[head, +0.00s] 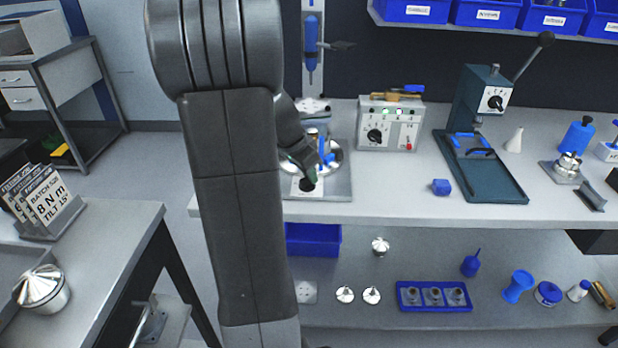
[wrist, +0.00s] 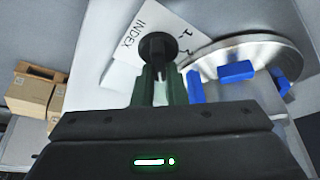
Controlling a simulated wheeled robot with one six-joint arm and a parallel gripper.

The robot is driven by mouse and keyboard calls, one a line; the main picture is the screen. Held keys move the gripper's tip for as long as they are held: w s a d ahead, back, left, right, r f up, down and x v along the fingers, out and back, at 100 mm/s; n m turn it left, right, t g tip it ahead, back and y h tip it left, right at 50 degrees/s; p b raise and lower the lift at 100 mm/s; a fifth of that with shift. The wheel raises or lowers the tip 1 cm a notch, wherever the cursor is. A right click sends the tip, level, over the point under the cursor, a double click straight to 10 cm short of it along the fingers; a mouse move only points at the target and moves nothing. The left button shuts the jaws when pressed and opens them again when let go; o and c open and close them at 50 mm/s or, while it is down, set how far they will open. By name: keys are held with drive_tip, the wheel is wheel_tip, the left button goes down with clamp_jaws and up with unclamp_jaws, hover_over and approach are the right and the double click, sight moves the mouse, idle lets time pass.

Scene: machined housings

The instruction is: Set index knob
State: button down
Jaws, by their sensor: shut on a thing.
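The black index knob (wrist: 157,47) stands on a white plate (wrist: 125,75) marked "INDEX" with small scale marks beside it. My gripper (wrist: 156,80) is shut on the knob, its dark green fingers on either side in the wrist view. In the head view the knob (head: 306,185) shows at the front of the fixture, just below my gripper (head: 311,174). A round metal disc (wrist: 262,50) with blue blocks (wrist: 236,72) lies next to the knob. Where the knob's pointer stands cannot be made out.
A grey control box (head: 390,135) with a dial stands right of the fixture. My arm hides the bench's left part. The lower shelf (head: 390,315) holds several parts.

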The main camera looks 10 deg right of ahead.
drive_tip(key=n+t, duration=0.1)
drive_tip(key=n, duration=0.2)
drive_tip(key=shift+n+y, duration=0.3)
drive_tip(key=shift+y, duration=0.1)
drive_tip(key=n, duration=0.1)
drive_tip(key=n+t+y+p, duration=0.1)
drive_tip(key=n, duration=0.1)
drive_tip(key=shift+w+r+n, duration=0.1)
drive_tip(key=shift+r+n, duration=0.1)
drive_tip(key=shift+n, duration=0.1)
drive_tip(key=n, duration=0.1)
drive_tip(key=n+y+p, duration=0.1)
drive_tip(key=n, duration=0.1)
drive_tip(key=shift+w+a+n+t, duration=0.1)
drive_tip(key=shift+a+n+t, duration=0.05)
drive_tip(key=shift+n+t, duration=0.15)
drive_tip(key=shift+a+f+n+y, duration=0.15)
drive_tip(key=shift+n+y, duration=0.75)
drive_tip(key=shift+n, duration=0.8)
drive_tip(key=c, duration=1.5)
unclamp_jaws()
drive_tip(key=shift+o, duration=0.2)
drive_tip(key=p+v, duration=0.1)
drive_tip(key=v, duration=1.2)
drive_tip(key=shift+s+r, duration=0.25)
drive_tip(key=shift+r, duration=0.1)
